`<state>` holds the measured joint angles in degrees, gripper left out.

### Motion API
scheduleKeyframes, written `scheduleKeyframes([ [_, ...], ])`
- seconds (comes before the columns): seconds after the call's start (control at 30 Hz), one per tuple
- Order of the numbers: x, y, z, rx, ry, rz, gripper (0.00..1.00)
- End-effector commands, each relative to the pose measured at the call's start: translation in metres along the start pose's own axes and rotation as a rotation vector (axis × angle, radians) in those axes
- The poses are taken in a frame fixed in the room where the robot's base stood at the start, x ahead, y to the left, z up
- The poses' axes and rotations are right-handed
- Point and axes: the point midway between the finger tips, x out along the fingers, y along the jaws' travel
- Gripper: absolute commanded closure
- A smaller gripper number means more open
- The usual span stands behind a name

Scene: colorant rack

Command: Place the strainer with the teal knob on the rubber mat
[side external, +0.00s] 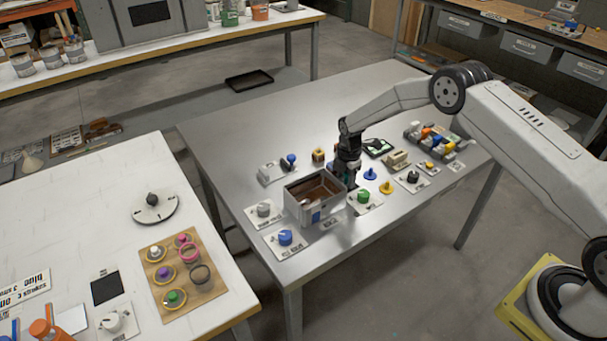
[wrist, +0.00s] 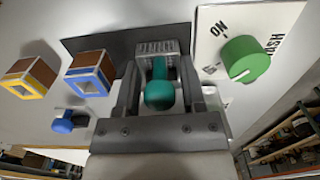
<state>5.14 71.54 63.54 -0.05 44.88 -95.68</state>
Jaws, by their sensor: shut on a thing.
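The teal knob (wrist: 160,95) shows between the two fingers of my gripper (wrist: 158,72), which is shut on it in the wrist view. A grey ribbed part (wrist: 157,47) shows just beyond the knob; most of the strainer is hidden by the fingers. In the side external view my gripper (side external: 349,178) is low over the metal table, at the right side of an open grey box with a brown inside (side external: 303,207). A black square (side external: 106,288), which looks like the rubber mat, lies flat and bare on the white table at left.
A green dial panel (side external: 365,197) is close to the right of my gripper. Blue (side external: 369,174) and yellow (side external: 386,187) small pieces stand nearby. A wooden board with coloured rings (side external: 212,286) and a white dial (side external: 113,321) flank the black square. A floor gap separates the tables.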

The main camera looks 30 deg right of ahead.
Motion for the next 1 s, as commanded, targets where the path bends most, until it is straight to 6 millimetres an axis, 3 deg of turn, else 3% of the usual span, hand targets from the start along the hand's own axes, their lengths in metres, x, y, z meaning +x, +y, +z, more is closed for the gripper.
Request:
scheduleKeyframes([
  [0.03, 0.002, 0.0, 0.0, 0.0, 0.0, 0.0, 1.0],
  [0.07, 0.002, 0.0, 0.0, 0.0, 0.0, 0.0, 0.45],
  [0.17, 0.002, 0.0, 0.0, 0.0, 0.0, 0.0, 0.14],
  [0.67, -0.004, 0.0, 0.0, 0.0, 0.0, 0.0, 0.13],
  [1.0, -0.038, 0.001, 0.0, 0.0, 0.0, 0.002, 0.13],
])
